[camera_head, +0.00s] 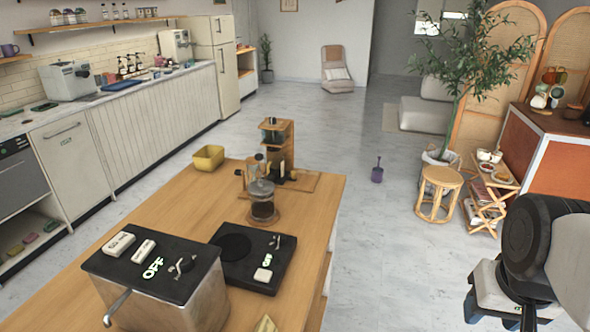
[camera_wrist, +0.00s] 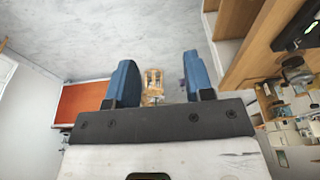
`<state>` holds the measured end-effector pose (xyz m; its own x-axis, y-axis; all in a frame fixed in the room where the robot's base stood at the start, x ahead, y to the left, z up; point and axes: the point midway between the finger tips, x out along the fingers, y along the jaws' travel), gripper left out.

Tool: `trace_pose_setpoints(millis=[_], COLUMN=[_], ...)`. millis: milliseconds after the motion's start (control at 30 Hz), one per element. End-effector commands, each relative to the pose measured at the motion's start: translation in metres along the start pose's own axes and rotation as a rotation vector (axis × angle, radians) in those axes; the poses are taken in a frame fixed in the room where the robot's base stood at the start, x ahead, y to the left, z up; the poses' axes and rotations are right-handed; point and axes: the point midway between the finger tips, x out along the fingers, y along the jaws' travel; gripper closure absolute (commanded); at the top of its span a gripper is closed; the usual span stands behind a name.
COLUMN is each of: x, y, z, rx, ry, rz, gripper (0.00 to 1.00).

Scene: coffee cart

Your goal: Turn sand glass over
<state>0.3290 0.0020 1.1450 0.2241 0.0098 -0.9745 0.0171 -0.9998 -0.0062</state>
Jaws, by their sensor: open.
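I cannot make out a sand glass for certain in either view. Small items stand in and around the wooden stand (camera_head: 277,132) at the far end of the wooden table, too small to tell apart. My gripper (camera_head: 500,318) hangs at the lower right in the head view, off to the right of the table and apart from everything on it. In the wrist view my gripper (camera_wrist: 160,80) shows two blue fingers spread wide, with nothing between them but distant floor and furniture.
On the wooden table (camera_head: 185,205) stand a glass press pot (camera_head: 262,202), a yellow container (camera_head: 208,158), a black scale-like unit (camera_head: 236,272) and a metal box with a black top (camera_head: 178,305). Open floor (camera_head: 375,255) lies between table and gripper. A wicker stool (camera_head: 438,180) stands behind.

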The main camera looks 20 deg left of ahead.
Motion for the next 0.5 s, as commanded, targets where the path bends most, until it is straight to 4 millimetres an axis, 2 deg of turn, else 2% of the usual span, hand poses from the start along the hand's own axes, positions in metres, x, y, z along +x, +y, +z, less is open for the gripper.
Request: trace_pose_setpoints(millis=[67,267,500], x=[-0.001,-0.004,-0.006], y=[-0.004,-0.021,-0.046], z=[-0.011,-0.05,-0.104], rx=[-0.024,-0.112,-0.233], ry=[-0.007,-0.023,-0.036], rz=[-0.014,-0.068,-0.143], gripper=[0.63,0.63,0.63])
